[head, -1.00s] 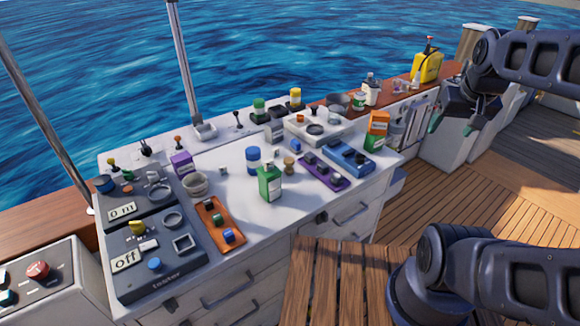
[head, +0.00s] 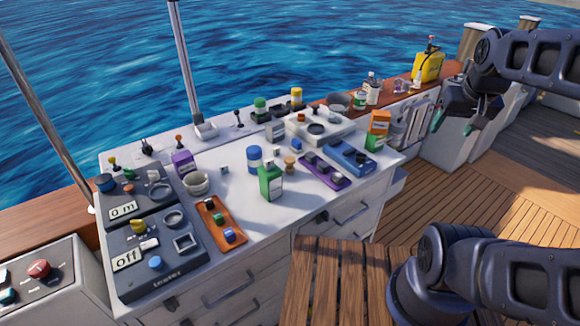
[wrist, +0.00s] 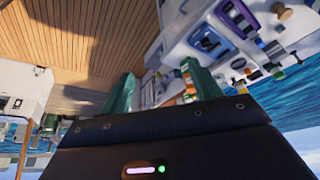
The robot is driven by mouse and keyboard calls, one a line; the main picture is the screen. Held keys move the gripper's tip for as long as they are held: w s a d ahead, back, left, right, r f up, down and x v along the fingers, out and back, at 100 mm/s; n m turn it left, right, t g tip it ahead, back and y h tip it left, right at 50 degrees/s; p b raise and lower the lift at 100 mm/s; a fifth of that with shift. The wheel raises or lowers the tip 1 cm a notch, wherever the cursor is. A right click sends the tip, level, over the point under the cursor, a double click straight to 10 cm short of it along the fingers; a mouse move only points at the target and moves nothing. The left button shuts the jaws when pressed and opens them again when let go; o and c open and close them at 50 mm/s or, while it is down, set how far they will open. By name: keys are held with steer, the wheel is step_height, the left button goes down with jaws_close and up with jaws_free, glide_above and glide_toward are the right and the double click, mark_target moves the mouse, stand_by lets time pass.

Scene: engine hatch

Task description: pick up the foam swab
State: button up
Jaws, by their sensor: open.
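A small tan, knob-shaped piece (head: 290,164) stands on the white counter, right of a blue-and-white can. It looks most like the foam swab, but it is too small to be sure. A tan knob-shaped piece, likely the same one, shows at the top right of the wrist view (wrist: 283,12). My gripper (head: 453,124) hangs at the right of the head view, past the counter's right end and well apart from the tan piece. In the wrist view its two green fingers (wrist: 161,82) are spread, with nothing held between them.
The white counter (head: 240,215) is crowded. A green bottle (head: 270,182) stands just in front of the tan piece, and a purple tray (head: 325,172) and blue tray (head: 350,158) lie to its right. A wooden slatted top (head: 325,285) is in front. Metal poles rise at the left and back.

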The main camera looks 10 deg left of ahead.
steer(key=w+a+n+g, duration=0.1)
steer(key=w+a+n, duration=0.4)
steer(key=w+a, duration=0.3)
steer(key=n+g, duration=0.4)
steer(key=n, duration=1)
glide_toward(290, 166)
steer(key=shift+w+d+r, duration=0.1)
steer(key=shift+w+d, duration=0.2)
steer(key=shift+w, duration=0.35)
steer(key=shift+s+a+f, duration=0.1)
steer(key=shift+a+f, duration=0.1)
steer(key=shift+f, duration=0.4)
steer(key=shift+a+f, duration=0.15)
steer(key=shift+f, duration=4.8)
steer(key=c, duration=1.1)
